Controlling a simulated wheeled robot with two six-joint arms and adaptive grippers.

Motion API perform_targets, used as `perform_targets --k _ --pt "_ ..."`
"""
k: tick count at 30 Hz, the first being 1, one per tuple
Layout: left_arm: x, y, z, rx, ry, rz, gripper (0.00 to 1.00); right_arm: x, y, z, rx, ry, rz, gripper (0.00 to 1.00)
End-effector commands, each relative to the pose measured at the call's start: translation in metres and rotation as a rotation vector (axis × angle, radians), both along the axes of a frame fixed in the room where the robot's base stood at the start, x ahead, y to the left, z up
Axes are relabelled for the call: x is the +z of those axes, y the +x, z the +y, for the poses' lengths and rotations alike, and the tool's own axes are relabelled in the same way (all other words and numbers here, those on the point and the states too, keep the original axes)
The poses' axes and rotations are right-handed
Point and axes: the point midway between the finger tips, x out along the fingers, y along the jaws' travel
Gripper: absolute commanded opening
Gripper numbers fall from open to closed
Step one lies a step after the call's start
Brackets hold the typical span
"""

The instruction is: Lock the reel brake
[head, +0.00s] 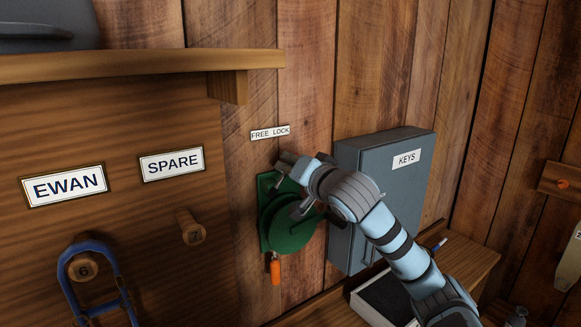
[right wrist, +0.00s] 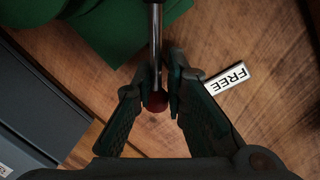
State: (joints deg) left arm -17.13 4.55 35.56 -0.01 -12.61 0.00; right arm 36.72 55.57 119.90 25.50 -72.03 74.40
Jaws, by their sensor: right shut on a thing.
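The green reel (head: 290,228) is mounted on the plank wall, with an orange handle (head: 275,270) hanging below it. Its brake lever (right wrist: 156,45) is a thin metal rod with a dark red knob (right wrist: 157,101). My right gripper (head: 287,168) is at the top of the reel, just below the FREE LOCK label (head: 270,132). In the right wrist view its fingers (right wrist: 160,72) are shut on the lever, with the knob between them. In the head view my gripper hides the lever. My left gripper is out of view.
A grey KEYS box (head: 350,150) stands close to the right of the reel, behind my right arm. A wooden shelf (head: 130,65) juts out at upper left. Pegs (head: 188,227) and a blue-framed item (head: 68,283) are at left. An open tray (head: 365,308) lies below.

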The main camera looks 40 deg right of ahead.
Motion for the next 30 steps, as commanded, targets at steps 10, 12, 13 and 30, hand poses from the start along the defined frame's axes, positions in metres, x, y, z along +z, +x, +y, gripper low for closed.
perform_targets --k 10,12,13,30 --pt "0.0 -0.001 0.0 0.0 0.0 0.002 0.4 -0.003 0.0 0.0 -0.001 0.005 0.007 0.28" --pt "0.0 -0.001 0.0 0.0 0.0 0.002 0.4 -0.002 0.0 0.0 -0.002 0.004 0.007 0.28" --pt "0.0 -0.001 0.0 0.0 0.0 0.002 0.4 -0.002 0.0 0.0 -0.001 0.004 0.006 0.28" --pt "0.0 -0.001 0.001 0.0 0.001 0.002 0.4 0.082 0.003 -0.001 0.002 0.008 0.002 0.28"
